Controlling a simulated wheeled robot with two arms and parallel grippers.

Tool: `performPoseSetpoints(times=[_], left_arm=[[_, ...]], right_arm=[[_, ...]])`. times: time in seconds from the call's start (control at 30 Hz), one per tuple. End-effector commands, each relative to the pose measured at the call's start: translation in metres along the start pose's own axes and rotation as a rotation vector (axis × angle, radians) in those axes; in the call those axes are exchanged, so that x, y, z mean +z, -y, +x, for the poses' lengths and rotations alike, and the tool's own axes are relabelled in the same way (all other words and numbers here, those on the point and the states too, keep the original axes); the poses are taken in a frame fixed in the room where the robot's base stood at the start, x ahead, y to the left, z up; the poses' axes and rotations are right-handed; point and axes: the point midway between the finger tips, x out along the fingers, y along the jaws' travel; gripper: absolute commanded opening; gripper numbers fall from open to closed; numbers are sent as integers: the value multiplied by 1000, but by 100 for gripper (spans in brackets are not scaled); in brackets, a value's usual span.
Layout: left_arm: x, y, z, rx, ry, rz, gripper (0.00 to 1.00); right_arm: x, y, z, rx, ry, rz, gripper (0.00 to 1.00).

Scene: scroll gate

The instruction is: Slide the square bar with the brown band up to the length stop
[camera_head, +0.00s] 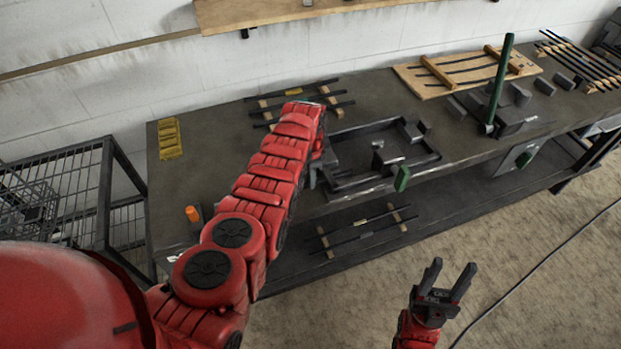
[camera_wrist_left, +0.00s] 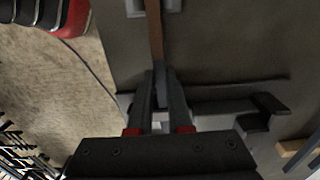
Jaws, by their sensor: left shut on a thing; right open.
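In the left wrist view, the square bar (camera_wrist_left: 161,78) is grey, with a long brown band (camera_wrist_left: 154,32) running toward the top. My left gripper (camera_wrist_left: 161,92) is shut on its grey part, one finger on each side. In the head view, my left arm covers the bar and most of this gripper at the bench's front. A grey bracket (camera_wrist_left: 150,8) stands at the bar's far end, at the top edge of the wrist view. I cannot tell whether it is the length stop. My right gripper (camera_head: 446,283) is open and empty, over the floor in front of the bench.
A dark frame with blocks (camera_head: 365,182) and a green handle (camera_head: 402,178) lies right of my left arm. A tall green lever (camera_head: 500,85) stands further right. Racks of thin bars (camera_head: 335,103) lie behind the arm. Yellow blocks (camera_head: 169,138) sit on the left.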

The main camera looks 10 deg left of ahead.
Motion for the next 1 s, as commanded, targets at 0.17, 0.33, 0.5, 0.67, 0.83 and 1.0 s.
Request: performPoseSetpoints(times=[0.17, 0.33, 0.5, 0.67, 0.83, 1.0], left_arm=[[0, 0, 0, -1, 0, 0, 0], [0, 0, 0, -1, 0, 0, 0], [0, 0, 0, -1, 0, 0, 0], [1, 0, -1, -1, 0, 0, 0], [6, 1, -2, 0, 1, -1, 0], [12, 1, -1, 0, 4, -3, 0]], right_arm=[[0, 0, 0, 0, 0, 0, 50], [0, 0, 0, 0, 0, 0, 50], [0, 0, 0, 0, 0, 0, 50], [0, 0, 2, 0, 0, 0, 50], [-2, 0, 9, 0, 0, 0, 50], [-3, -1, 16, 0, 0, 0, 50]])
